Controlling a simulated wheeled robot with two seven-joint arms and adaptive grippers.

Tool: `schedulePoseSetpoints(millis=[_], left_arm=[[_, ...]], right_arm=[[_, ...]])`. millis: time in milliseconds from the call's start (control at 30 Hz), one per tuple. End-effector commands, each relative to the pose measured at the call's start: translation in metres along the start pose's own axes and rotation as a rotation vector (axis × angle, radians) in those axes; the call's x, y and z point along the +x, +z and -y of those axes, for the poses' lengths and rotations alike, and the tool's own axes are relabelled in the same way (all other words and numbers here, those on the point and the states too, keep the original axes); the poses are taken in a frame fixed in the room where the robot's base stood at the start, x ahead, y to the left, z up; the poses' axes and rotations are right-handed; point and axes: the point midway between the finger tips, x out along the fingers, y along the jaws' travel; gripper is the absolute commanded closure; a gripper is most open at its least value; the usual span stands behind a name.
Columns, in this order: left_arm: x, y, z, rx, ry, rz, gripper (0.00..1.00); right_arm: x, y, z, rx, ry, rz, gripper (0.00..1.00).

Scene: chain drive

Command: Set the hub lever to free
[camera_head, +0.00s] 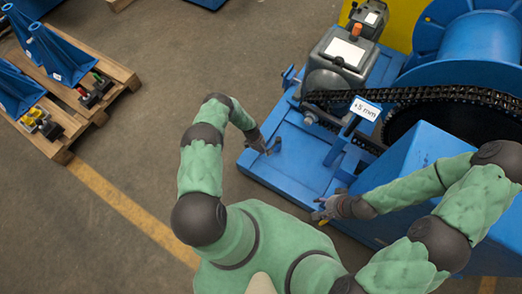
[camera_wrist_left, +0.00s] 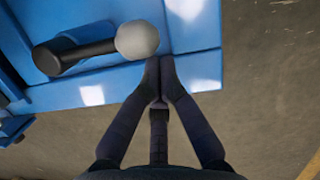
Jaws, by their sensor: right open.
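A lever with a black rod and a pale grey ball knob (camera_wrist_left: 137,40) lies over the blue base in the left wrist view; I cannot tell from the frames whether it is the hub lever. My left gripper (camera_head: 268,150) is low over the left part of the blue machine base (camera_head: 255,175). In the left wrist view its fingertips (camera_wrist_left: 160,66) meet just beside the knob, with nothing seen between them. My right gripper (camera_head: 320,212) is open at the front edge of the base, beside a small yellow part; its fingertips are small and partly unclear.
A black chain (camera_head: 420,95) runs to a large blue drum (camera_head: 480,40) at the right. A "+5 mm" tag (camera_head: 365,109) stands by the chain. A grey motor unit (camera_head: 343,52) sits at the back. A wooden pallet (camera_head: 62,148) stands left; the floor between is clear.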

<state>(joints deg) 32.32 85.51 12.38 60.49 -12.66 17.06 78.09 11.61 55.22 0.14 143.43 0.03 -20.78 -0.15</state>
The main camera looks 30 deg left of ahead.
Motion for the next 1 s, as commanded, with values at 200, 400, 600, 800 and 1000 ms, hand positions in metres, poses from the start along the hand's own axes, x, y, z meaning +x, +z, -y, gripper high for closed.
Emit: schedulePoseSetpoints(millis=[200, 400, 600, 800, 1000], left_arm=[[0.002, -0.010, -0.001, 0.000, 0.000, -0.001, 1.00], [0.004, -0.031, -0.001, 0.001, 0.000, -0.001, 1.00], [-0.034, -0.029, -0.002, 0.004, 0.000, -0.001, 1.00], [-0.068, -0.029, -0.003, 0.004, 0.000, -0.001, 1.00], [-0.092, -0.029, -0.003, 0.004, -0.001, 0.000, 1.00]], right_arm=[[0.008, 0.000, -0.003, 0.000, 0.000, 0.000, 0.48], [0.023, -0.001, -0.008, 0.000, 0.000, 0.000, 0.48], [0.003, 0.000, -0.001, 0.000, 0.000, -0.001, 0.48], [-0.011, 0.000, 0.004, 0.000, 0.000, 0.000, 0.48], [-0.021, 0.001, 0.007, 0.000, 0.000, 0.000, 0.48]])
